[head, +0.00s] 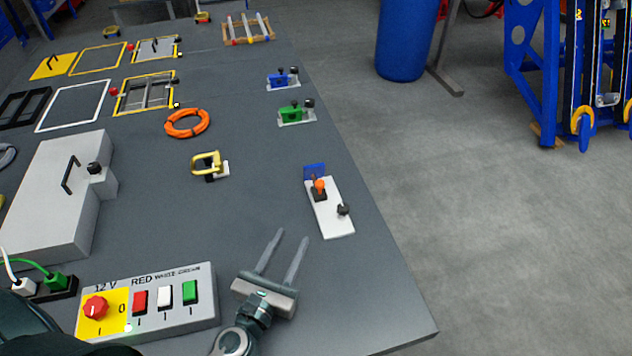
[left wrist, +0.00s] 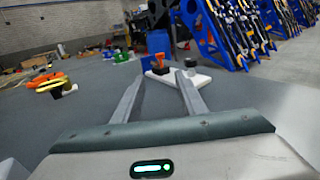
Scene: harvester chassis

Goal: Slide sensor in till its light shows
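The sensor (head: 319,187) is a small dark block with an orange top on a white base plate (head: 333,219), near the table's right edge. A blue upright piece (head: 314,171) stands at the plate's far end and a black knob (head: 343,209) at its near right side. I cannot tell whether any light is lit. My left gripper (head: 292,236) is open and empty, in front of and left of the plate, fingers pointing toward it. In the left wrist view the sensor (left wrist: 158,66) shows beyond the fingertips (left wrist: 160,80), apart from them. My right gripper is not in view.
A switch box (head: 150,303) with a red dial and coloured switches lies left of my left gripper. A yellow clamp (head: 207,165), an orange ring (head: 187,123), and green (head: 294,112) and blue (head: 284,79) fixtures stand farther back. The table between gripper and plate is clear.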

